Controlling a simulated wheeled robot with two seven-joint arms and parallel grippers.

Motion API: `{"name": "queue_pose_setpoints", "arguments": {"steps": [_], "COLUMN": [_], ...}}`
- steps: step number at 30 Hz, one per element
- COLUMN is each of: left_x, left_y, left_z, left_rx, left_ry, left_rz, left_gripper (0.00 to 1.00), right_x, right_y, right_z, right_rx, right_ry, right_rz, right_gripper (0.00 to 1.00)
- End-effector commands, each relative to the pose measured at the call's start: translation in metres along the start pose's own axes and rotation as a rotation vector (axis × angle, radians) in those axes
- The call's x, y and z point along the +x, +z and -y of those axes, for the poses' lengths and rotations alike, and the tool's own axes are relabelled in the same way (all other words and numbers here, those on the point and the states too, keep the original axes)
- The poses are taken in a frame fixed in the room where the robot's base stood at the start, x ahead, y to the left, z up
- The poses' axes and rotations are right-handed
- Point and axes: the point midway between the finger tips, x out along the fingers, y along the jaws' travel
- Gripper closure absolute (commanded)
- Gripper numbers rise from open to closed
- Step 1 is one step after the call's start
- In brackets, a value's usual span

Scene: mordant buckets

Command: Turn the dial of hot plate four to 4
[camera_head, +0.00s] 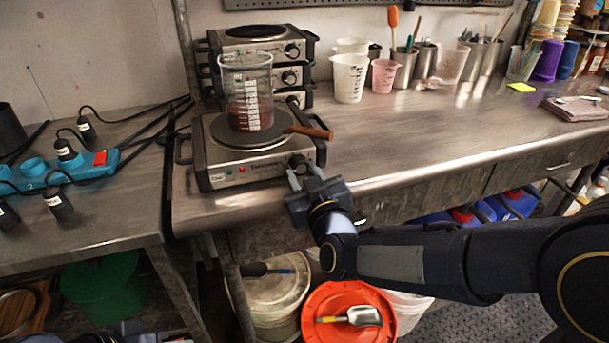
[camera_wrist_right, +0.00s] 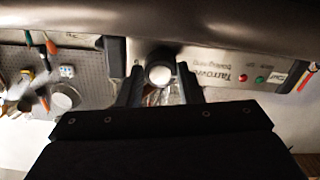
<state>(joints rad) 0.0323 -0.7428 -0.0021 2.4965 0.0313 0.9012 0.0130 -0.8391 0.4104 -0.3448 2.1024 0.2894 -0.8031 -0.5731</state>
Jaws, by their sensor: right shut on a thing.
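A silver hot plate (camera_head: 235,160) stands at the front left of the metal bench. Its dial (camera_head: 299,161) is at the right end of the front panel, with a small label too blurred to read at the other end. My right gripper (camera_head: 304,174) reaches it from the front and is shut on the dial. The dial's scale and pointer cannot be read.
A glass beaker (camera_head: 247,95) with dark red liquid stands on the plate, beside a brown stick (camera_head: 308,131) overhanging its right edge. More hot plates (camera_head: 265,52) are stacked behind. An orange lid (camera_head: 345,312) lies below.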

Motion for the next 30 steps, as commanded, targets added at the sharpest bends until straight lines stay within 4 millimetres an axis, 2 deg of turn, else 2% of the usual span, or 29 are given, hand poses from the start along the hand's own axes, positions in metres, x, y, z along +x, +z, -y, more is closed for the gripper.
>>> {"name": "queue_pose_setpoints", "arguments": {"steps": [8,13,30], "left_x": [0.004,0.012,0.049], "left_y": [0.002,0.006,0.025], "left_z": [0.002,0.005,0.022], "left_rx": [0.000,0.000,0.000], "left_ry": [0.000,0.000,0.000], "left_rz": [0.000,0.000,0.000], "left_gripper": [0.64,0.64,0.64], "right_x": [0.000,0.000,0.000], "right_y": [0.001,0.003,0.003], "right_z": [0.000,0.000,0.001], "right_rx": [0.037,0.120,0.634], "right_ry": [0.001,0.001,0.000], "right_rz": [-0.001,-0.002,-0.003], "right_gripper": [0.90,0.90,0.90]}}
